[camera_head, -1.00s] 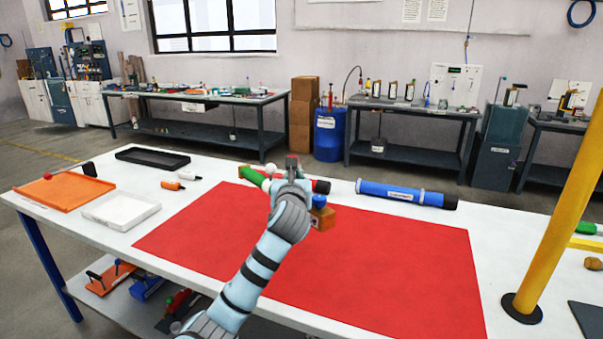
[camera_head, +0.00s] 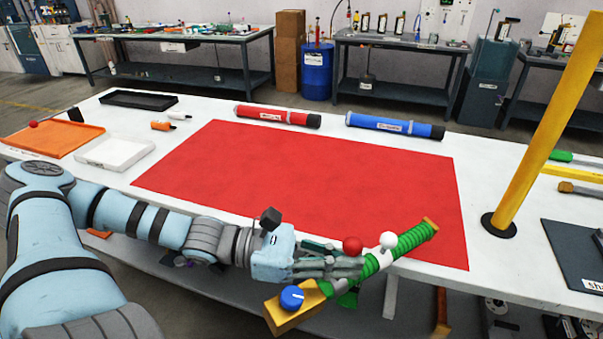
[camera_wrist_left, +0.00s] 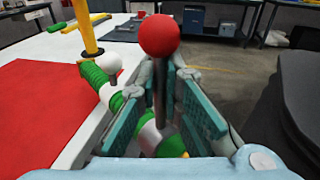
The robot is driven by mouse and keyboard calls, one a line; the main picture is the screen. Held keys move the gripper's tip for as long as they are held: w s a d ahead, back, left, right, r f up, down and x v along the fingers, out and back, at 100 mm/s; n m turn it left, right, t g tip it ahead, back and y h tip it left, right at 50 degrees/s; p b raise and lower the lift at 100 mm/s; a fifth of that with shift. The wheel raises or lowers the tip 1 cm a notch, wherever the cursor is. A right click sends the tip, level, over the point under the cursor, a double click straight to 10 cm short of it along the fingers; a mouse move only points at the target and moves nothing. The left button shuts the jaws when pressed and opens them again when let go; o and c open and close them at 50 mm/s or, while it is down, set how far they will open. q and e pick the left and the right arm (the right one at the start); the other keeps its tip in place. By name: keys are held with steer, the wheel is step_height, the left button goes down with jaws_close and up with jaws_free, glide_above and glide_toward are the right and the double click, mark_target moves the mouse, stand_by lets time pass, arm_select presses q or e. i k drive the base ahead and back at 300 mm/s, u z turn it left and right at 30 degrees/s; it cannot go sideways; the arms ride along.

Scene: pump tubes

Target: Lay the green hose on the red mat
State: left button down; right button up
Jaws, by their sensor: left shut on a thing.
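My left gripper (camera_head: 352,265) is shut on the ribbed green hose (camera_head: 410,239) near the table's front edge. The hose has a brass-coloured block with a blue knob (camera_head: 292,297) at its near end, plus a red ball and a white ball on short stems. It lies slantwise in the picture, its far end overlapping the front right of the red mat (camera_head: 310,190). It looks held above the table's level. In the left wrist view the hose (camera_wrist_left: 95,75) passes between the fingers (camera_wrist_left: 160,120), with the mat (camera_wrist_left: 45,105) to the left. My right gripper is not in view.
A red tube (camera_head: 275,116) and a blue tube (camera_head: 395,126) lie behind the mat. A yellow post (camera_head: 545,120) stands to its right. White (camera_head: 117,153), orange (camera_head: 50,140) and black (camera_head: 138,99) trays are at the left. The mat's surface is clear.

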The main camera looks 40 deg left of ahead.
mark_target(288, 187)
steer(key=k, duration=1.15)
steer(key=z, duration=0.7)
steer(key=i, duration=1.55)
steer(key=u, duration=0.85)
steer(key=i, duration=0.4)
steer(key=u, duration=0.45)
